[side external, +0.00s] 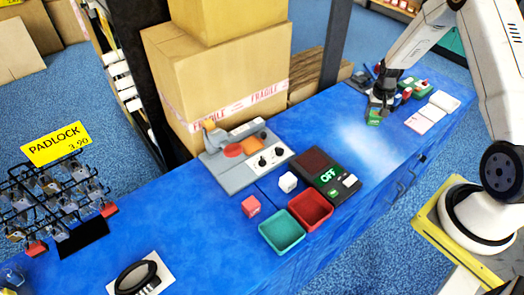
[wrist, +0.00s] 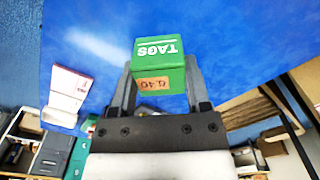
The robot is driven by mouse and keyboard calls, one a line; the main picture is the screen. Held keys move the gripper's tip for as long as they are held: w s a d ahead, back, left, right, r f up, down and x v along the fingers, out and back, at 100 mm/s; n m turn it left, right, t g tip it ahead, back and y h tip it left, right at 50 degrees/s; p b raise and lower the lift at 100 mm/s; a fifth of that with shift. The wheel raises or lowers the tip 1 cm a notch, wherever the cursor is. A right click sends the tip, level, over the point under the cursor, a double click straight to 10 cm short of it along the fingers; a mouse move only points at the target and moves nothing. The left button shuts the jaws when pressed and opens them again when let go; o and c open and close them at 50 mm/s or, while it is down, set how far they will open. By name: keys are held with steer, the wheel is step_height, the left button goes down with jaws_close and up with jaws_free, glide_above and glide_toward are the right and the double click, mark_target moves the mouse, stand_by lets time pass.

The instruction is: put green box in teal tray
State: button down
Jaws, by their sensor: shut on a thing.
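The green box (wrist: 160,55), printed "TAGS" with an orange price label, is between the two fingers of my gripper (wrist: 160,88) in the wrist view. The gripper is shut on it. In the side view the green box (side external: 374,117) shows below my gripper (side external: 378,108), over the far right part of the blue table. I cannot tell whether it touches the table. The teal tray (side external: 282,232) sits near the table's front edge, left of my gripper, and looks empty.
A red tray (side external: 311,208) adjoins the teal one. Large cartons (side external: 215,75) rise behind. White-and-red booklets (side external: 425,118) lie at the right.

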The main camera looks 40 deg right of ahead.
steer(key=s+a+r, duration=0.3)
steer(key=s+a, duration=0.1)
steer(key=s, duration=0.3)
steer(key=shift+r, duration=0.3)
steer(key=shift+a, duration=0.1)
stand_by(0.4)
steer(key=w+a+f+n, duration=0.15)
steer(key=w+a, duration=0.35)
steer(key=a, duration=0.6)
steer(key=n, duration=0.8)
glide_toward(282, 233)
steer(key=shift+f+m, duration=0.25)
steer(key=shift+f, duration=0.85)
